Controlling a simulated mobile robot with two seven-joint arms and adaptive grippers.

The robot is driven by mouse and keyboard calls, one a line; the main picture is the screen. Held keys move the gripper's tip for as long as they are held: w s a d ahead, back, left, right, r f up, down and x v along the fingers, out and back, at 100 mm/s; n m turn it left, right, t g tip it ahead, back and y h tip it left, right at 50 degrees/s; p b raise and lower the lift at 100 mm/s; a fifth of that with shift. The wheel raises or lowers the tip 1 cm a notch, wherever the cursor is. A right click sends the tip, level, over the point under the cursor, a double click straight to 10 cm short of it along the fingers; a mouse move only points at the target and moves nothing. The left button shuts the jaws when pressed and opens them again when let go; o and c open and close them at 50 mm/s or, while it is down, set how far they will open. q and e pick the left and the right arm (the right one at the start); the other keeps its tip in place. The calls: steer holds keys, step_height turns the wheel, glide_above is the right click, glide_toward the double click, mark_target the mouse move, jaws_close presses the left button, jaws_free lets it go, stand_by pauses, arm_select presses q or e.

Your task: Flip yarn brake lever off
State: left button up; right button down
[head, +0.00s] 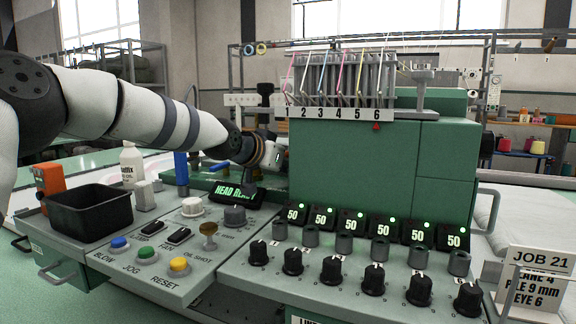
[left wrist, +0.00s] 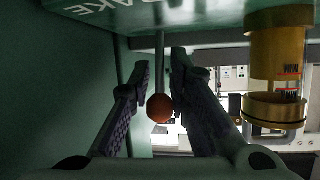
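The brake lever shows in the left wrist view as a thin grey rod (left wrist: 160,55) ending in an orange-red ball knob (left wrist: 160,108). It hangs below a green panel with upside-down lettering (left wrist: 100,16) that reads "BRAKE", partly cut off. My left gripper (left wrist: 161,72) is open, one finger on each side of the rod and knob. The fingers look apart from the knob, though contact on the right is hard to judge. In the head view my left arm reaches to the left side of the green machine head (head: 340,165); the lever is hidden there. My right gripper is not in view.
A brass-coloured cylinder (left wrist: 276,65) stands close right of the fingers in the left wrist view. In the head view a button panel (head: 150,262), a black bin (head: 88,212), a white bottle (head: 131,165) and a row of black knobs (head: 373,279) lie below the arm.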

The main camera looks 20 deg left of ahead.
arm_select(q)
jaws_close()
steer(key=shift+w+f+g, duration=0.15)
steer(key=shift+w+g, duration=0.05)
steer(key=shift+g, duration=0.1)
steer(key=shift+w+g+b, duration=0.1)
steer(key=shift+g+b, duration=0.2)
steer(key=shift+g, duration=0.2)
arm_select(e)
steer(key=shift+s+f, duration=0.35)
arm_select(q)
steer(key=o, duration=0.7)
jaws_free()
steer(key=shift+d+r, duration=0.1)
steer(key=shift+r, duration=0.1)
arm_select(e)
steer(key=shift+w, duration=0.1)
